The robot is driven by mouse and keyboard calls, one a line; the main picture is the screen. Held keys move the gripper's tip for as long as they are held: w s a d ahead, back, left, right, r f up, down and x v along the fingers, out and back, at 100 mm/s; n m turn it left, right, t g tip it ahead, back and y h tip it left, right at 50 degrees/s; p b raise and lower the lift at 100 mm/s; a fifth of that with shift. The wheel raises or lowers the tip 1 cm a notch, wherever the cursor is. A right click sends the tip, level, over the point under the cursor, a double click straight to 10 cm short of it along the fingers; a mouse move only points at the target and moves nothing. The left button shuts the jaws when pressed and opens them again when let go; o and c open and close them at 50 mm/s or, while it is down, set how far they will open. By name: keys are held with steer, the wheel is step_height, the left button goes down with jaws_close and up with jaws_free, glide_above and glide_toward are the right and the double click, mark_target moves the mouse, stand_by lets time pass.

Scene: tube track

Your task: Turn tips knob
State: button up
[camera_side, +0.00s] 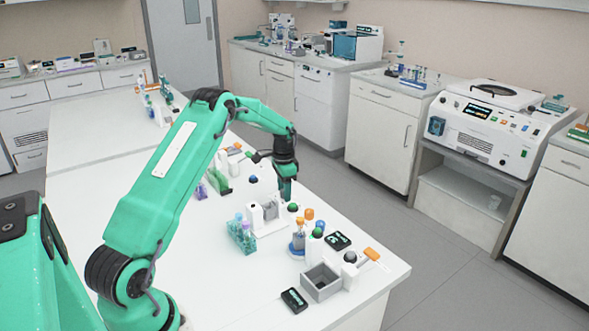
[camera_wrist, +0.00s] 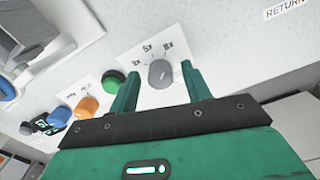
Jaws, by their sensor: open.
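A grey round knob (camera_wrist: 160,74) with a pointer ridge sits on a white plate marked 3x, 5x and 8x in the wrist view. My gripper (camera_wrist: 160,68) is open, with one green finger on each side of this knob. I cannot tell whether the fingers touch it. An orange knob (camera_wrist: 86,108) on another white plate is further left, its lettering too small to read. No label in view reads "tips". In the side view my gripper (camera_side: 287,195) points down over the white bench, and the grey knob is not clearly seen there.
A green button (camera_wrist: 114,78) is just left of the grey knob. In the side view, a tube rack (camera_side: 242,236), a grey open box (camera_side: 321,281) and a black display (camera_side: 337,241) stand on the bench (camera_side: 240,290). The bench's right edge is near my gripper.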

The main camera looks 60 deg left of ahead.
steer(key=c, duration=1)
steer(key=shift+n, duration=0.4)
steer(key=n, duration=0.3)
steer(key=shift+r, duration=0.1)
steer(key=n, duration=0.5)
steer(key=shift+w, duration=0.1)
steer(key=n, duration=0.4)
steer(key=shift+n, duration=0.3)
steer(key=n, duration=0.4)
steer(key=shift+n, duration=0.3)
